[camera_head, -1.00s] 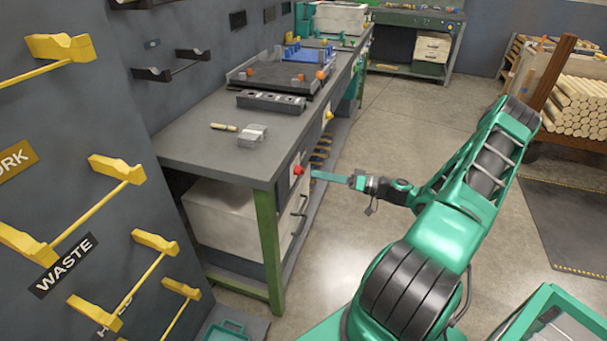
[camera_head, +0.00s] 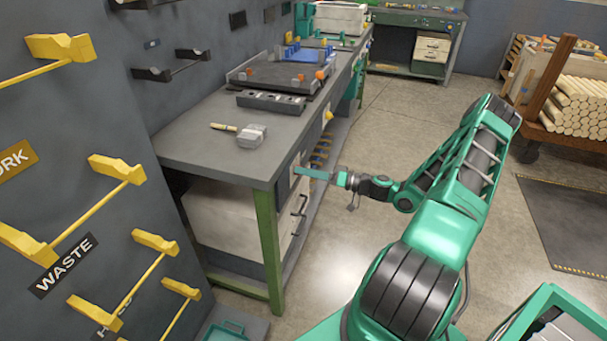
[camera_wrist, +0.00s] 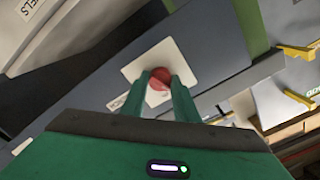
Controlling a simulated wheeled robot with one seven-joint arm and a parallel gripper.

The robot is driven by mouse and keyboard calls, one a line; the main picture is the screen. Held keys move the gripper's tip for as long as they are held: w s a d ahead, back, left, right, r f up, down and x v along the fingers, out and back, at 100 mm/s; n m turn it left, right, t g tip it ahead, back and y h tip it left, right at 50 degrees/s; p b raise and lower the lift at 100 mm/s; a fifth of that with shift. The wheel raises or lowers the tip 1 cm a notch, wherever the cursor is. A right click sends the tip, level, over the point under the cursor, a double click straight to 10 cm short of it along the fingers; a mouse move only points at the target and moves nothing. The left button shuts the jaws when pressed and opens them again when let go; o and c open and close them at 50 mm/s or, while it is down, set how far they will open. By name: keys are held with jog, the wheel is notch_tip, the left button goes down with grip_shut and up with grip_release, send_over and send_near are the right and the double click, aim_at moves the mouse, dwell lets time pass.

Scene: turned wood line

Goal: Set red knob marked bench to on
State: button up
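The red knob (camera_wrist: 160,68) sits on a pale square plate (camera_wrist: 184,55) in the wrist view. The knob's setting is not readable.
A yellow knob (camera_head: 329,115) is farther along the bench front. A metal block (camera_head: 252,136), a small stick and a dark tray (camera_head: 275,75) lie on the bench. Yellow wall brackets (camera_head: 118,178) stick out at left.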

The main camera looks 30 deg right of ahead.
jog(key=shift+m, duration=0.3)
jog(key=shift+d+f+m, duration=0.1)
jog(key=shift+f+m, duration=0.05)
jog(key=shift+m, duration=3.95)
jog(key=o, duration=1.1)
jog(key=shift+c, duration=0.2)
